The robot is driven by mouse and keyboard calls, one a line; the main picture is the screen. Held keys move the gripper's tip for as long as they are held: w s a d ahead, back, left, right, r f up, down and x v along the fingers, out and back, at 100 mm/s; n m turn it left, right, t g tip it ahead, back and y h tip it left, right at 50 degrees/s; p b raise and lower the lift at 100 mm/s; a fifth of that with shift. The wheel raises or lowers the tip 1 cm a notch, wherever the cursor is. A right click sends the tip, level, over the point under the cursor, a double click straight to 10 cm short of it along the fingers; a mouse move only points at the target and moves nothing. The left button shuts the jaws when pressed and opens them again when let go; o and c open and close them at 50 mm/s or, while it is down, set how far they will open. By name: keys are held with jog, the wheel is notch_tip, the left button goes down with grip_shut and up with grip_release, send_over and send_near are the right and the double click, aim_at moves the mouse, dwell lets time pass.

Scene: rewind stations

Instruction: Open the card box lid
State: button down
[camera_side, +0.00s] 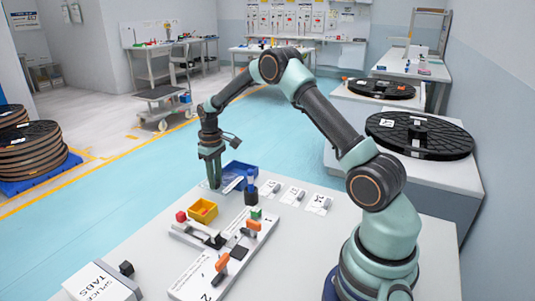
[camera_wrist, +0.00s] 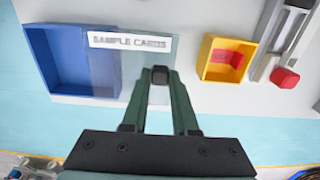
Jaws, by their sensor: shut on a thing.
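The card box (camera_wrist: 68,62) is a blue open-topped box at the left of the wrist view; it also shows in the side view (camera_side: 238,171) near the table's far edge. Its clear lid (camera_wrist: 104,72) carries a white "SAMPLE CARDS" label and reaches past the box's right side. The left part of the box is uncovered, and I see only blue inside. My gripper (camera_wrist: 160,74) is shut on a small dark knob at the lid's right end. In the side view my gripper (camera_side: 214,184) points down beside the box.
A yellow tray (camera_wrist: 206,60) with a red piece inside stands close to the right of the gripper. A red block (camera_wrist: 285,78) lies beyond it. In the side view, a rail fixture with orange parts (camera_side: 222,262) and a white "SPLICE TABS" box (camera_side: 98,284) stand nearer.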

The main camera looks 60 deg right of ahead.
jog(key=shift+a+r, duration=0.1)
jog(key=shift+a, duration=0.4)
jog(key=c, duration=0.7)
grip_release()
notch_tip(320, 180, up, 12)
